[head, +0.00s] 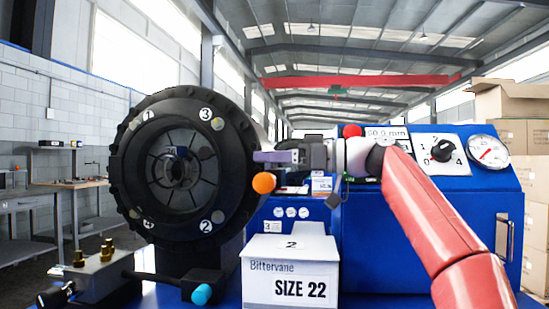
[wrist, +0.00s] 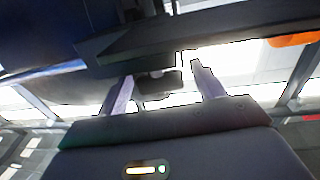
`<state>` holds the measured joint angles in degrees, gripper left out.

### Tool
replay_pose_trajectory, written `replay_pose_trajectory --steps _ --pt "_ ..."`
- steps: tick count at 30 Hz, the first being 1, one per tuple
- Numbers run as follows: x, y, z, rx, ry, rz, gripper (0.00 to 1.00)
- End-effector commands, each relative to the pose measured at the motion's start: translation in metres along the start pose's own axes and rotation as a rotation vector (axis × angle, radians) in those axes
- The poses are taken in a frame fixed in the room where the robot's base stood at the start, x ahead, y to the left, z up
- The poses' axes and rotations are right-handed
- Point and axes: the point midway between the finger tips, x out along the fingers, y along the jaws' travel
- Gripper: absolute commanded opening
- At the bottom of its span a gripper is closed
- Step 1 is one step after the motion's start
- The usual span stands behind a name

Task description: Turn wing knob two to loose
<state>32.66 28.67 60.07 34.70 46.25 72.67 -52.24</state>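The black crimper wheel (head: 128,190) faces me at the left in the head view, with round labels near its rim. The label 2 (head: 206,226) is at its lower right, and a small dark-blue piece (head: 177,152) is near its hub. I cannot make out for certain which part is wing knob two, or its setting. My gripper (head: 262,157) is beside the wheel's right edge, its purple fingers pointing left. In the wrist view its fingers (wrist: 161,75) are apart, with a small dark part (wrist: 158,85) between them and a light gap at the right finger. Contact is unclear.
A dark bar (wrist: 200,35) crosses in front of the fingers in the wrist view. An orange ball (head: 264,183) is just below my gripper. A white SIZE 22 box (head: 258,285) stands in front. The blue machine cabinet (head: 370,235) carries a black dial (head: 443,150) and a gauge (head: 488,151).

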Motion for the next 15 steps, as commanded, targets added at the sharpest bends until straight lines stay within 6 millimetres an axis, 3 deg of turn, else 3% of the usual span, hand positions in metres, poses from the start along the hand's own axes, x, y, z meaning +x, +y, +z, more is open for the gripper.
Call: replay_pose_trajectory --steps 8,15 --pt "-0.001 0.000 0.001 0.000 -0.001 0.000 0.67" --pt "-0.033 0.001 0.002 -0.001 0.000 0.003 0.67"
